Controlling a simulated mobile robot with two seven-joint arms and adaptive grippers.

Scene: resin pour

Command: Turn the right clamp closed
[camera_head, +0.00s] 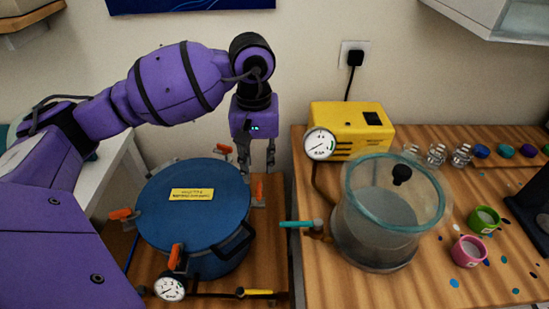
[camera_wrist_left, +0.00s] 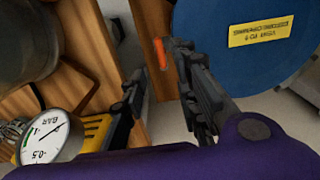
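The blue pressure pot (camera_head: 205,215) has a round blue lid with a yellow label. The right clamp (camera_head: 259,190) is an orange handle at the lid's right edge, and it appears to stand upright. In the left wrist view the clamp (camera_wrist_left: 161,53) shows as a small orange piece near the fingertips. My left gripper (camera_head: 258,165) points down just above and behind this clamp. The left wrist view shows its fingers (camera_wrist_left: 160,75) apart with nothing held between them. Contact with the clamp cannot be made out. My right gripper is in neither view.
Other orange clamps sit at the lid's left (camera_head: 120,213), front (camera_head: 175,257) and back (camera_head: 222,149). A gauge (camera_head: 169,288) is at the pot's front. On the right table stand a glass chamber (camera_head: 385,225), a yellow pump (camera_head: 350,125) and cups. A gap separates the tables.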

